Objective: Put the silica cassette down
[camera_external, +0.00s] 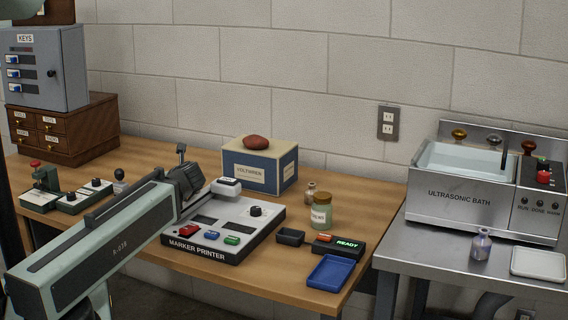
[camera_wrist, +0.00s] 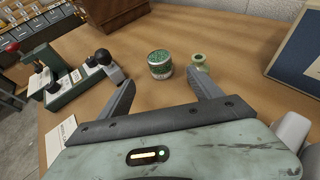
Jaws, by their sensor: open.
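A small round canister (camera_wrist: 160,64) with a green patterned side and a pale rim, which looks like the silica cassette, stands upright on the wooden bench. My gripper (camera_wrist: 155,75) is open, its two dark fingers spread to the left and right. The canister is just beyond the fingertips, between their lines, and neither finger appears to touch it. In the external view my arm hides this spot, and the canister and fingers cannot be made out there.
A small corked jar (camera_wrist: 199,63) stands close to the right finger. A blue box (camera_external: 259,165) is at the back, the marker printer (camera_external: 222,228) beside my arm. Knobbed devices (camera_wrist: 58,75) are to the left. A blue tray (camera_external: 330,272) lies at the front right.

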